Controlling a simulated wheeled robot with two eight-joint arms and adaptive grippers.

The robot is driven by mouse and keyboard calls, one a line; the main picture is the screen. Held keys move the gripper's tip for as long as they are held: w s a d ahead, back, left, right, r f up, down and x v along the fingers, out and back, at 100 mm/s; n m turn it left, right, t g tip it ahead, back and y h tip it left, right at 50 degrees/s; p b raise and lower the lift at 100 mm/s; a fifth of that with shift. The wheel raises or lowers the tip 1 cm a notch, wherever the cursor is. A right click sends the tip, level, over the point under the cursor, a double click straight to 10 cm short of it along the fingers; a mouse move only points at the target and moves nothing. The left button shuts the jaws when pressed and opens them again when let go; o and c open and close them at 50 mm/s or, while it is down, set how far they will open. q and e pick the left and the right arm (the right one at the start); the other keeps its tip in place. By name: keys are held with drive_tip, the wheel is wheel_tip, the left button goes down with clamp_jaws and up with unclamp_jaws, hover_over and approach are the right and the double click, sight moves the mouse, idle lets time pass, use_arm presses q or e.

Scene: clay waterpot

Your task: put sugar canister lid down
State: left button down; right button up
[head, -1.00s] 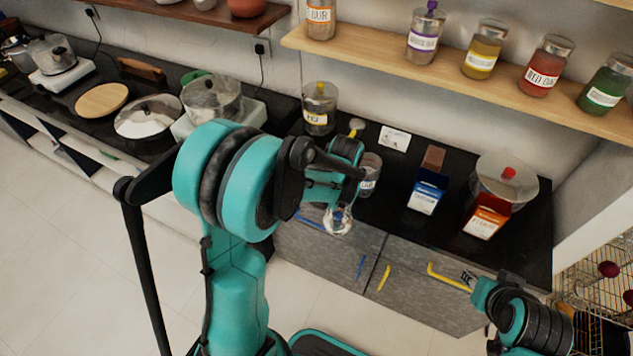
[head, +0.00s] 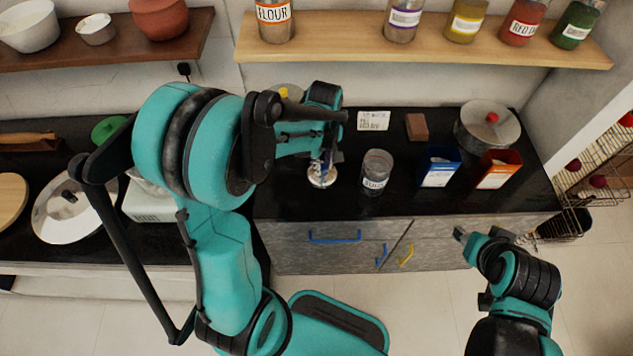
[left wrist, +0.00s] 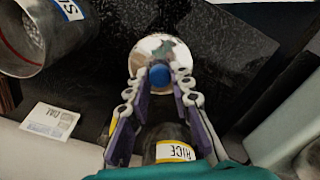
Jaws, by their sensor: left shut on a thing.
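The sugar canister lid (head: 322,180) is a round, shiny metal disc with a blue knob. My left gripper (head: 322,158) is shut on that knob and holds the lid level over the black counter. In the left wrist view the gripper (left wrist: 160,78) has its two fingers on either side of the blue knob, with the lid (left wrist: 150,48) beyond. I cannot tell whether the lid touches the counter. The glass sugar canister (head: 376,174) stands upright and open to the right of the lid; it also shows in the left wrist view (left wrist: 62,42).
The rice canister (left wrist: 175,150) stands close by the left gripper. A white card (head: 374,121), brown block (head: 416,127), blue box (head: 438,168), orange box (head: 497,170) and lidded pot (head: 486,127) are on the counter (head: 420,203). A jar shelf (head: 420,52) hangs above.

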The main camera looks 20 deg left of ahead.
sight(318, 178)
use_arm(q)
drive_tip(key=n, duration=0.1)
drive_tip(key=r+n, duration=0.1)
drive_tip(key=shift+a+n, duration=0.3)
drive_tip(key=shift+a, duration=0.05)
drive_tip(key=n, duration=0.1)
drive_tip(key=r+n, duration=0.1)
drive_tip(key=n, duration=0.1)
drive_tip(key=shift+a, duration=0.2)
drive_tip(key=shift+f+n, duration=0.15)
drive_tip(key=shift+n, duration=0.25)
wheel_tip(318, 178, down, 10)
drive_tip(key=b, duration=0.3)
drive_tip(key=shift+a, duration=0.15)
drive_tip(key=shift+b, duration=0.3)
drive_tip(key=c, duration=1.3)
unclamp_jaws()
drive_tip(key=shift+c, duration=0.2)
